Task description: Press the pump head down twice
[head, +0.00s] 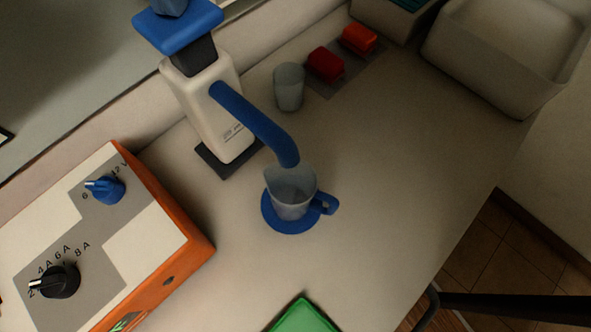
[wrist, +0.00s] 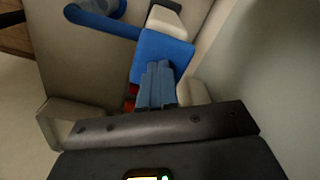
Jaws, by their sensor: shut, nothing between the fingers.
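The pump bottle (head: 208,105) is white and stands upright on a dark base on the counter. Its blue pump head (head: 182,28) is a flat plate on a dark stem, and some stem shows below the plate. A blue spout (head: 255,122) reaches over a clear jug (head: 291,192) on a blue round mat. My gripper's blue fingertips (head: 168,5) are at the top edge of the head view, right over the plate. In the wrist view my shut, empty gripper (wrist: 159,66) overlaps the pump head (wrist: 178,48). I cannot tell whether they touch.
An orange-sided charger (head: 160,245) with knobs stands at the left. A clear cup (head: 289,87) and red blocks (head: 325,64) are behind the spout. A pale bin (head: 505,55) is at the upper right. The counter's right part is clear.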

